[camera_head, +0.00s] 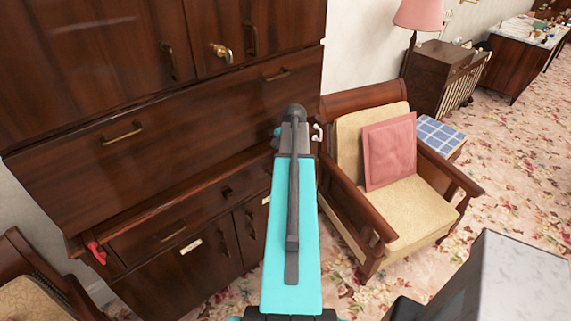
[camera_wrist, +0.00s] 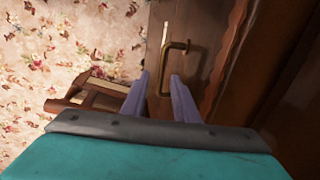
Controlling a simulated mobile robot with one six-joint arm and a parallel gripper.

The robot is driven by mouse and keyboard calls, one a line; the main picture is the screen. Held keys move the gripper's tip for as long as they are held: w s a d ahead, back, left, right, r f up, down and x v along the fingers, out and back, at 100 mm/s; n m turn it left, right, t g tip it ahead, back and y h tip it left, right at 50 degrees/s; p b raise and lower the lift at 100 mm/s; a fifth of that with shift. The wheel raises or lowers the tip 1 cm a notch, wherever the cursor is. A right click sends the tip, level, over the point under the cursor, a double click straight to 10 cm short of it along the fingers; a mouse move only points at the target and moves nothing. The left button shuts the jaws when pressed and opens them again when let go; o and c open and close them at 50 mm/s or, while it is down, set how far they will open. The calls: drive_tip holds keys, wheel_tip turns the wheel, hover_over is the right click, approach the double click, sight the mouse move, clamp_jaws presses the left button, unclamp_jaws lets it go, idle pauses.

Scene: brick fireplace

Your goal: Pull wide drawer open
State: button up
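A dark wooden cabinet has a wide drawer (camera_head: 195,118) across its middle, with a brass handle (camera_head: 123,133) at the left and another (camera_head: 276,75) at the right. Its front looks flush and closed. My gripper (camera_head: 297,112) is at the cabinet's right side in the head view, where my arm hides its fingers. In the wrist view, the two pale purple fingers of my gripper (camera_wrist: 161,78) stand apart and empty. A brass handle (camera_wrist: 178,46) lies just ahead, its lower end appearing between the fingertips. I cannot tell which handle it is or whether they touch.
A wooden armchair (camera_head: 352,207) with a red cushion (camera_head: 389,150) stands close at the cabinet's right. A lower drawer (camera_head: 170,228) and doors are below. Part of another chair (camera_head: 22,268) is at bottom left. Floral carpet (camera_head: 510,195) is open at the right.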

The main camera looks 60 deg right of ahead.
drive_tip(key=shift+w+f, duration=0.1)
drive_tip(key=shift+f, duration=0.3)
drive_tip(key=shift+c, duration=0.3)
clamp_jaws()
drive_tip(key=shift+d, duration=0.15)
idle(0.9)
